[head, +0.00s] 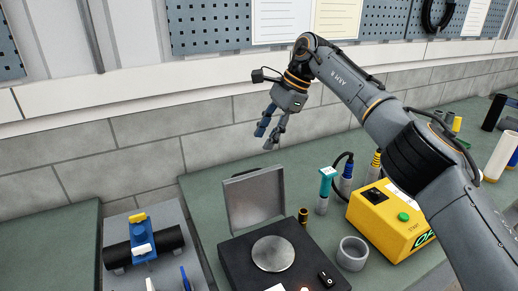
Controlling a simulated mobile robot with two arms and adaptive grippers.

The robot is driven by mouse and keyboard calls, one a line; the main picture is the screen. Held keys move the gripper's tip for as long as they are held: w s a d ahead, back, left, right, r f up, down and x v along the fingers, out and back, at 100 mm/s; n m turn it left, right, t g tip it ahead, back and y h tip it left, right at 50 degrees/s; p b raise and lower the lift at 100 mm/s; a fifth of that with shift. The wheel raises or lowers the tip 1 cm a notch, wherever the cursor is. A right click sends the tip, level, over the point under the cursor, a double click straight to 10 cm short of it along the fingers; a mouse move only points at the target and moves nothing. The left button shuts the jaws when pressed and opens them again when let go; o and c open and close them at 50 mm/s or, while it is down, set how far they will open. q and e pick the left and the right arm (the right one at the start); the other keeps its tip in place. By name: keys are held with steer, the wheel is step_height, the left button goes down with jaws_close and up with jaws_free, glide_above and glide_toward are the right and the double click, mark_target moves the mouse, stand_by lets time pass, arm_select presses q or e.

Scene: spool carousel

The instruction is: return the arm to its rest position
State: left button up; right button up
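My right arm comes in from the lower right and reaches up and over the bench. My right gripper (270,137) hangs in the air in front of the block wall, above the raised lid of a dark box. Its two fingers point down and are a little apart, with nothing visible between them. My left gripper does not show in the head view.
Below stand a dark box (238,258) with a silver disc (273,253) and a raised grey lid (254,198). To its right are a grey ring (352,253), a teal-topped tool (325,188) and a yellow box (385,222). A black roll (120,254) lies at left.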

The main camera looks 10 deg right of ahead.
steer(key=shift+d+r, duration=0.2)
steer(key=shift+r, duration=0.2)
